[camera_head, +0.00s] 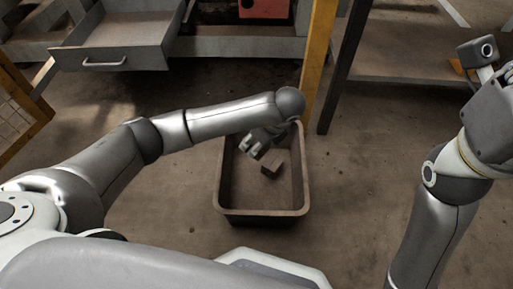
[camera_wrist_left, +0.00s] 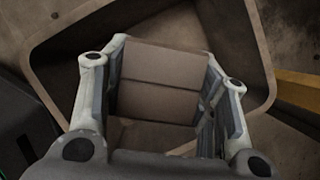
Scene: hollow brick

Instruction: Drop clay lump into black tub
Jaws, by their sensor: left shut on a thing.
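The clay lump is a brown, box-shaped block (camera_head: 271,168), and it also shows between the fingers in the left wrist view (camera_wrist_left: 158,98). My left gripper (camera_head: 259,149) is shut on the block, with a finger on each side of it in the left wrist view (camera_wrist_left: 165,60). The tub (camera_head: 262,214) is a dark brownish, rectangular open container on the floor. The gripper and block are over the tub's opening, within its rim. I cannot tell the block's exact height above the tub's bottom. The tub's rim surrounds the fingers in the left wrist view (camera_wrist_left: 262,60).
A yellow post (camera_head: 318,60) and a dark post (camera_head: 343,75) stand just behind the tub. An open grey drawer (camera_head: 115,45) juts out at the upper left. A low shelf (camera_head: 415,65) is at the upper right. My right arm is at the right; its fingers are not visible.

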